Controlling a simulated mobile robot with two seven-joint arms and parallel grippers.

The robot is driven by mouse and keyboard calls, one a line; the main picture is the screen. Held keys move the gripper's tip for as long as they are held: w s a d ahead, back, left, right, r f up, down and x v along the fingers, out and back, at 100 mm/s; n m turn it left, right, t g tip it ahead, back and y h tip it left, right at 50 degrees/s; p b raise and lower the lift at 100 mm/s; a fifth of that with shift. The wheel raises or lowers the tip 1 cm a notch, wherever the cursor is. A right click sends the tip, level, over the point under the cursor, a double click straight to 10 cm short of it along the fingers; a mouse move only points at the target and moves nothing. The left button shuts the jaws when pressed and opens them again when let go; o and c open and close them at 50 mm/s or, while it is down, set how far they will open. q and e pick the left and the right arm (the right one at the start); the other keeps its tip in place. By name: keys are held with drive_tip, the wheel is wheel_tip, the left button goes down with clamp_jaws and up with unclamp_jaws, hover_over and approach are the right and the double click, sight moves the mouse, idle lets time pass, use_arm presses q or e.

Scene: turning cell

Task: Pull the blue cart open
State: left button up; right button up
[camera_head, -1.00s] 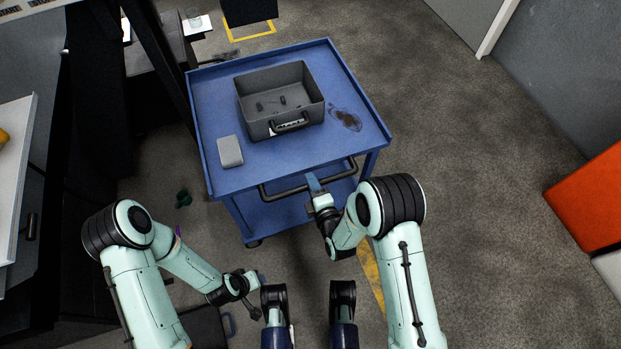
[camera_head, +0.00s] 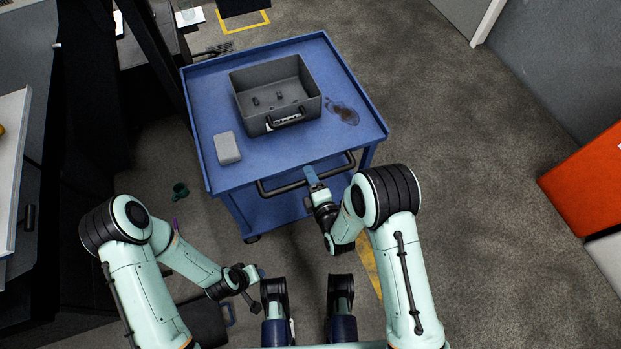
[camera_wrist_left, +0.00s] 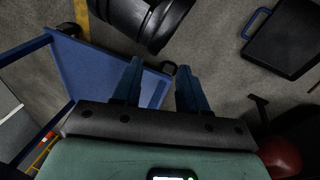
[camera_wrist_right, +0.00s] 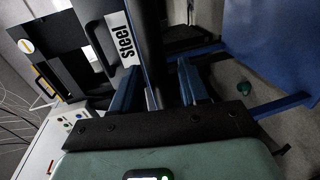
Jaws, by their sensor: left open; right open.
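The blue cart (camera_head: 268,165) stands in front of me in the head view, with a dark bar handle (camera_head: 285,189) along its near edge. My right gripper (camera_head: 311,177) is open at the handle. In the right wrist view a dark bar, which looks like the handle (camera_wrist_right: 150,45), runs between the open fingers (camera_wrist_right: 158,85); I cannot tell whether they touch it. My left gripper (camera_head: 258,273) is open and empty, low and left of my middle. In the left wrist view its fingers (camera_wrist_left: 160,82) are apart, with part of the blue cart (camera_wrist_left: 88,72) beyond.
A grey bin (camera_head: 248,112) and a light grey block (camera_head: 227,148) are on the cart top beside a dark stain. A dark case (camera_head: 205,322) lies near my left gripper. An orange box (camera_head: 585,185) stands at right. Floor right of the cart is clear.

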drive_tip(key=shift+s, duration=0.1)
use_arm(q)
drive_tip(key=s+r+p, duration=0.1)
drive_tip(key=s+d+r, duration=0.1)
drive_tip(key=shift+s+d+g+p, duration=0.2)
drive_tip(key=shift+s+g+p, duration=0.2)
use_arm(e)
drive_tip(key=v, duration=1.3)
drive_tip(key=shift+s, duration=0.1)
